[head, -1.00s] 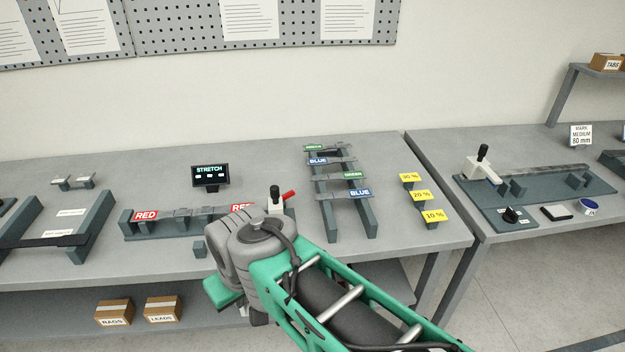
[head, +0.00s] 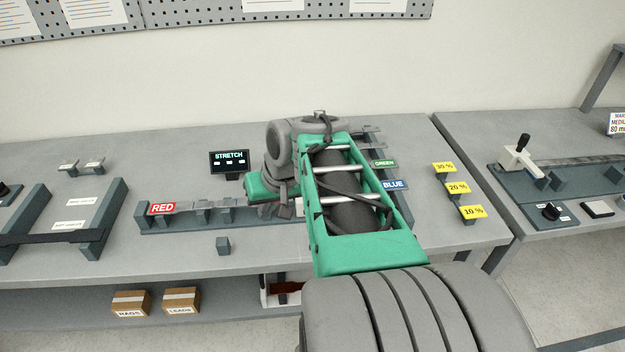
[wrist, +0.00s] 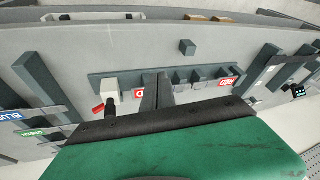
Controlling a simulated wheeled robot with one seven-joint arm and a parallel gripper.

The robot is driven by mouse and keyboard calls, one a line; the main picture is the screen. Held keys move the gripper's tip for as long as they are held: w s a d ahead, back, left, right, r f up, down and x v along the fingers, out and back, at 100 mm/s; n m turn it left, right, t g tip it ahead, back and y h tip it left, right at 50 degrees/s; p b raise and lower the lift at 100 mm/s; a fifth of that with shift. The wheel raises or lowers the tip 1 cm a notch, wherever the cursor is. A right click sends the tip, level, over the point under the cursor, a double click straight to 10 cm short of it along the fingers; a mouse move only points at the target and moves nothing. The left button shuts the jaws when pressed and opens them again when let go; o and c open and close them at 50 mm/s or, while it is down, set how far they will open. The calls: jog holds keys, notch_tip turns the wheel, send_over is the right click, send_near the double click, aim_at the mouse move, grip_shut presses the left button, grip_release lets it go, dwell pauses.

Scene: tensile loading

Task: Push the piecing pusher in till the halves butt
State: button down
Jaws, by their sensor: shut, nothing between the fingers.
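The piecing pusher (wrist: 109,88), a white block with a black knob and a red lever, stands at the left end of a dark rail (wrist: 208,72) in the wrist view. My arm covers most of it in the head view. Red-labelled strip halves lie along the rail: one red label (wrist: 227,82) is clear and also shows in the head view (head: 162,208); the other (wrist: 138,93) is partly covered by my fingers. Whether the halves touch is unclear. My gripper (wrist: 157,78) is shut and empty, over the rail to the right of the pusher in the wrist view.
A stretch display (head: 229,160) stands behind the rail. A small grey block (head: 223,246) sits in front. A rack with blue (head: 396,185) and green labels is right of the rail, partly behind my arm. Yellow percent tags (head: 457,188) stand beyond it.

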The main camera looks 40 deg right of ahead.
jog(key=s+d+r+m+t, duration=0.1)
jog(key=s+d+m, duration=0.15)
jog(key=d, duration=0.75)
jog(key=s+d+r+m+t, duration=0.1)
jog(key=s+d+m+t, duration=0.15)
jog(key=d, duration=0.85)
jog(key=a+p+x, duration=0.2)
jog(key=x, duration=0.9)
jog(key=shift+w+r+g, duration=0.2)
jog(key=shift+w+g, duration=0.25)
jog(key=shift+w, duration=0.1)
jog(key=shift+a, duration=0.15)
